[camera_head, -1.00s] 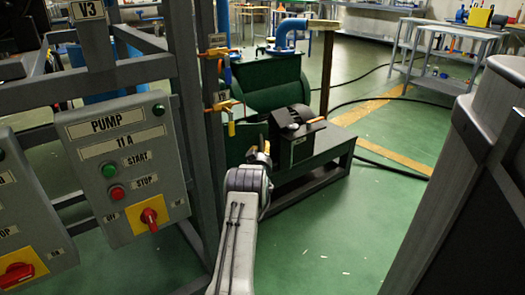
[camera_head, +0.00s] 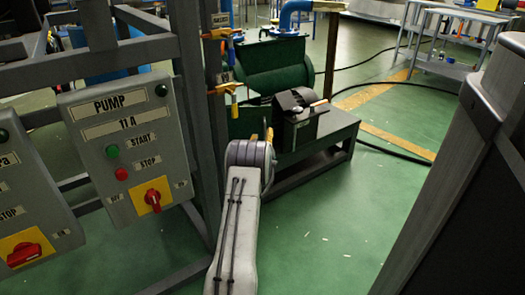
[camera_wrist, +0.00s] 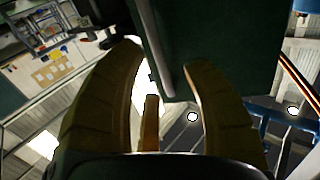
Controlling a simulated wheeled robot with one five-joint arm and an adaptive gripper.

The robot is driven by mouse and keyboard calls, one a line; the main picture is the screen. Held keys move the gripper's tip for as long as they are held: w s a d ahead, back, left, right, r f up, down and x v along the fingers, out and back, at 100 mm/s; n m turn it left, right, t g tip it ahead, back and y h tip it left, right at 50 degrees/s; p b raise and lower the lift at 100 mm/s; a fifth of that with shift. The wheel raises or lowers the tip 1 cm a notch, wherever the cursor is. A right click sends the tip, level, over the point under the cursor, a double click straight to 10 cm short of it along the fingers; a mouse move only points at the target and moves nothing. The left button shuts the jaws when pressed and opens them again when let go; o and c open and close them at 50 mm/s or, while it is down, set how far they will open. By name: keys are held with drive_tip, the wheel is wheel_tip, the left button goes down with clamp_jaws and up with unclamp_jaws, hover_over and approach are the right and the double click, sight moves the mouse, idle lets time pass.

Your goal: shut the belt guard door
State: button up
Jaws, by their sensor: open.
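The green vacuum pump (camera_head: 271,80) stands on a dark bench frame beyond my arm. A flat green panel (camera_head: 250,121) at its near side looks like the belt guard door; my arm partly covers it, and its angle is hard to tell. My gripper (camera_head: 262,134) is low in front of this panel, mostly hidden behind my wrist. In the wrist view, the two yellowish fingers (camera_wrist: 163,60) are apart with nothing held. A dark green panel (camera_wrist: 225,45) with a grey edge bar fills the space just beyond and between the fingertips; contact cannot be told.
The pump control box (camera_head: 130,150) is near left.

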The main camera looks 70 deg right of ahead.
drive_tip(key=v, duration=0.7)
drive_tip(key=shift+a, duration=0.35)
